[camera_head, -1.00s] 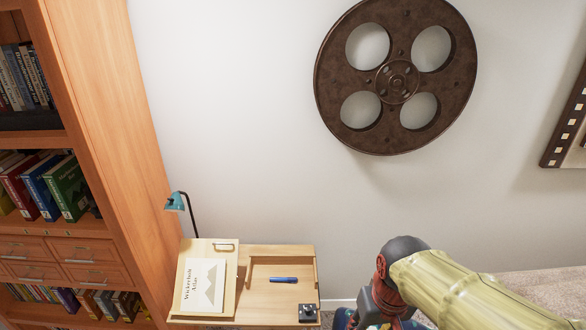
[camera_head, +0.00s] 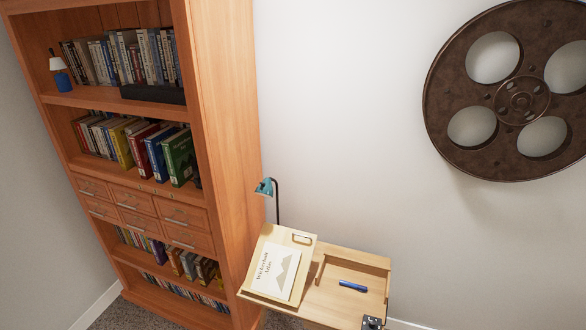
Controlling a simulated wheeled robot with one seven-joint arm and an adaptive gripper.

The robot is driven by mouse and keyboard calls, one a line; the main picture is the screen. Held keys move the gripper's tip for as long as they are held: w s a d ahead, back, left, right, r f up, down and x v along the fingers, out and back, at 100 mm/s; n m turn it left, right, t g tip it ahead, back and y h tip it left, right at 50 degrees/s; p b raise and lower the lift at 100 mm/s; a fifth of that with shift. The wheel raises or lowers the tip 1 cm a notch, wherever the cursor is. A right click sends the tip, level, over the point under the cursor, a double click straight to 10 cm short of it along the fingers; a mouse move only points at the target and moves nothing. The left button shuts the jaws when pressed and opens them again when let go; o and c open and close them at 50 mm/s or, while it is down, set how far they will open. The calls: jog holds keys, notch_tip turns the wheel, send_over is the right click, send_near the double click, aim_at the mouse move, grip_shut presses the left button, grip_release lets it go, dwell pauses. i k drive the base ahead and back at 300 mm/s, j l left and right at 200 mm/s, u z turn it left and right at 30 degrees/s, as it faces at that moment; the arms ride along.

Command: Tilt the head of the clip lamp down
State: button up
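The clip lamp has a small teal head (camera_head: 264,187) on a thin dark stem (camera_head: 277,205). It stands at the back left of a small wooden desk (camera_head: 345,308), close to the side of the bookcase. The head points to the left and somewhat downward. The stem's lower end is hidden behind the raised slanted board (camera_head: 258,290) of the desk. My gripper is not in view, and no part of my arm shows.
A pale book (camera_head: 274,272) with a mountain cover rests on the slanted board. A blue pen (camera_head: 353,286) and a dark small device (camera_head: 372,323) are on the desk. A tall wooden bookcase (camera_head: 232,130) stands left of it. A film reel (camera_head: 470,100) hangs on the wall.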

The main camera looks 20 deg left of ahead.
aim_at(265, 189)
jog(key=i+j+u, duration=0.25)
jog(key=i+j, duration=0.2)
jog(key=j, duration=0.4)
jog(key=i+j+u, duration=0.25)
jog(key=i+j, duration=0.25)
jog(key=j, duration=0.25)
jog(key=i+j+u, duration=0.25)
jog(key=i+j, duration=0.3)
jog(key=j, duration=0.1)
